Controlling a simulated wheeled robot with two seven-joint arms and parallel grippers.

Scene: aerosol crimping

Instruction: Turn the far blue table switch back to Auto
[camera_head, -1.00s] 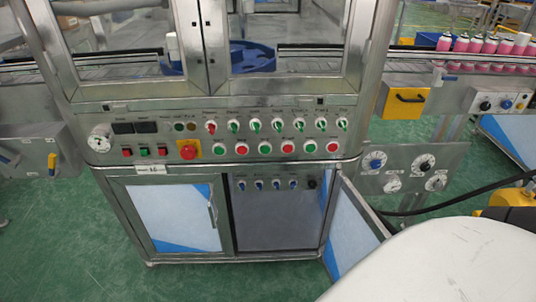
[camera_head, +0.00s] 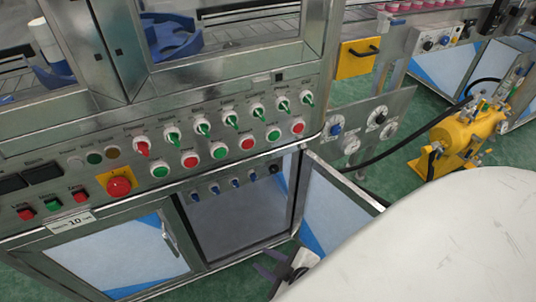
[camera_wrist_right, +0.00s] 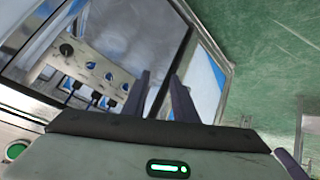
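Several blue switches (camera_head: 235,183) sit in a row on a panel inside the open lower cabinet, with a black knob (camera_head: 274,168) at the row's right end. The row also shows in the right wrist view (camera_wrist_right: 108,76). Another blue switch (camera_head: 445,40) is on a small panel by the conveyor, farther back at right. I cannot read the labels or tell the Auto positions. My right gripper (camera_head: 264,265) is low in front of the cabinet opening, apart from the switches. Its two dark fingers (camera_wrist_right: 160,96) stand apart with nothing between them. My left gripper is out of view.
The cabinet's open door (camera_head: 335,205) stands just right of the opening. A red emergency stop (camera_head: 119,187) and rows of buttons and switches are above. A dial plate (camera_head: 365,128) and a yellow machine (camera_head: 465,135) stand to the right on green floor.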

